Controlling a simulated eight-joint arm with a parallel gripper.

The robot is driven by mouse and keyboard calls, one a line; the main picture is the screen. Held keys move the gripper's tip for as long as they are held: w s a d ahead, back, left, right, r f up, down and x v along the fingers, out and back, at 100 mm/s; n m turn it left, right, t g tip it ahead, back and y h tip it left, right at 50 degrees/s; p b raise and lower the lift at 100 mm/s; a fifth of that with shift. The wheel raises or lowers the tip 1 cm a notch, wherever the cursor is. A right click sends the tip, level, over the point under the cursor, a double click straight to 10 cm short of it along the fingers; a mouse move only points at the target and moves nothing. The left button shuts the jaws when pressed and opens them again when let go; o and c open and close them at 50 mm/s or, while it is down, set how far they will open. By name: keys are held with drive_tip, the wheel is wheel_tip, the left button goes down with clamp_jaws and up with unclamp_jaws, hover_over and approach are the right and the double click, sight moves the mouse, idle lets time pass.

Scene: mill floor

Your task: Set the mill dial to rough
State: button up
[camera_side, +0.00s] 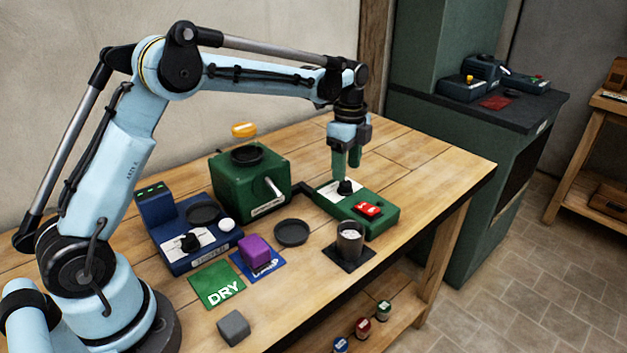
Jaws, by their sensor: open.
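A green control box (378,221) sits on the wooden table beside the green mill body (235,190). A black dial knob (345,187) stands on a white plate at the box's far left part. The markings on the plate are too small to read, so I cannot tell the dial's setting. A red switch (368,209) is on the same box, nearer the camera. My gripper (347,170) points down over the dial knob with its green fingers apart and nothing between them. Whether the fingertips touch the knob cannot be told.
A blue device (190,262) with its own black knob (190,242) stands at left. Nearby are a purple block (257,252), green DRY card (217,285), black dish (291,233), dark cup (349,242) and grey cube (233,327). The table's right end is clear.

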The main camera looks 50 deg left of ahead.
sight(346, 182)
drive_tip(key=shift+f, duration=1.95)
drive_tip(key=shift+c, duration=0.3)
drive_tip(key=c, duration=1)
